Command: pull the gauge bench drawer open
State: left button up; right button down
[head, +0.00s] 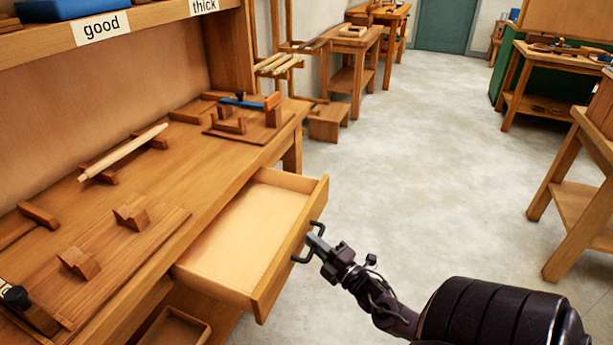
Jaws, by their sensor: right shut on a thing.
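The gauge bench drawer (241,236) stands pulled out from the wooden bench (178,190), and its inside looks empty. A dark bar handle (296,259) is fixed to the drawer's front. My right gripper (314,243) is at the handle and shut on it, its arm coming in from the lower right. The fingertips are small and partly merge with the dark handle. My left gripper is not in view.
Wooden blocks, a pale round rod (124,153) and a blue-handled tool (243,101) lie on the bench top. A small wooden box (328,121) stands on the floor behind. Another table (585,185) is at the right. The floor between is clear.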

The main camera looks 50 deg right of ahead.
jog(key=shift+s, duration=0.1)
dwell(0.3)
jog(key=c, duration=1.5)
grip_release()
jog(key=shift+o, duration=0.2)
jog(key=s+f, duration=0.1)
jog(key=s, duration=0.6)
jog(key=shift+s+f, duration=0.2)
jog(key=shift+s, duration=0.15)
